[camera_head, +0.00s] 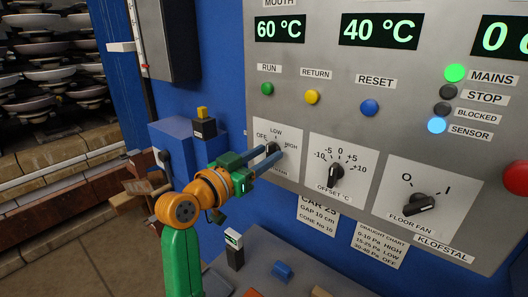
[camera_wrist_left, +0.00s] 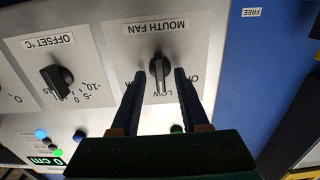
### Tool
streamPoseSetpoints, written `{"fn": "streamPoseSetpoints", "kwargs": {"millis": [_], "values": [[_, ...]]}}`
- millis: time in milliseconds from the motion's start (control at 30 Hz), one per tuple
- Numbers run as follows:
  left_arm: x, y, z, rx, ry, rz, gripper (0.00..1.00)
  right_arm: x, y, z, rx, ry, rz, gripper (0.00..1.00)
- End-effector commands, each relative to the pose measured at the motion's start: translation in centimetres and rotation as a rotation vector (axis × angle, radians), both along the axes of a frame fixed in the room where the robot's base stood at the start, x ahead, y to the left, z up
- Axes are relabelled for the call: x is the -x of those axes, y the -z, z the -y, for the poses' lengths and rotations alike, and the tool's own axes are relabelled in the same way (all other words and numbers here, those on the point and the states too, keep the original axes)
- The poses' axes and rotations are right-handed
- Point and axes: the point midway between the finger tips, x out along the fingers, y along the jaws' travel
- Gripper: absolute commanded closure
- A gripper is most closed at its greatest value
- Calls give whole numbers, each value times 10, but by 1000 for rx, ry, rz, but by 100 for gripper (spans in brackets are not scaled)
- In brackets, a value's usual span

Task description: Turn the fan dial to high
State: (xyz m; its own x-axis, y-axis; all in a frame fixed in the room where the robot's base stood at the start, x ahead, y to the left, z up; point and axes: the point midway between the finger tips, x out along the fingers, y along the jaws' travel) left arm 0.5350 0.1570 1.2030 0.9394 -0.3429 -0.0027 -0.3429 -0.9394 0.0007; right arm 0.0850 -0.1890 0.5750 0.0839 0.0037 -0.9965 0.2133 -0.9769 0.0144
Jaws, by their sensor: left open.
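The mouth fan dial (camera_head: 271,147) is a black knob on a white plate marked OFF, LOW and HIGH, at the left of the grey control panel. In the left wrist view the dial (camera_wrist_left: 159,68) is seen upside down, with its pointer toward LOW. My left gripper (camera_head: 268,155) is open at the dial. In the left wrist view its two dark fingers (camera_wrist_left: 160,76) are on either side of the knob, with a small gap showing on each side. The fingers partly hide the plate's markings. My right gripper is not in view.
The offset dial (camera_head: 336,174) and floor fan dial (camera_head: 421,203) are to the right on the same panel. Green, yellow and blue buttons (camera_head: 369,107) are above. A blue box (camera_head: 176,147) stands left of the panel. A grey ledge (camera_head: 262,250) with small objects lies below.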

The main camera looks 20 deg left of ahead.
Motion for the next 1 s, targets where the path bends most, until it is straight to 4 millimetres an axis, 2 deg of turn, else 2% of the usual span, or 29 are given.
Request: {"fn": "streamPoseSetpoints", "kwargs": {"millis": [100,267,667,1000], "values": [[0,0,0,0,0,0,58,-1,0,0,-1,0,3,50],[0,0,0,0,0,0,100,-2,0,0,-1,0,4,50],[0,1,-1,-29,-1,9,100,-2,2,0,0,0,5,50],[1,2,0,-240,-1,84,100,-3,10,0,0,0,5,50]]}}
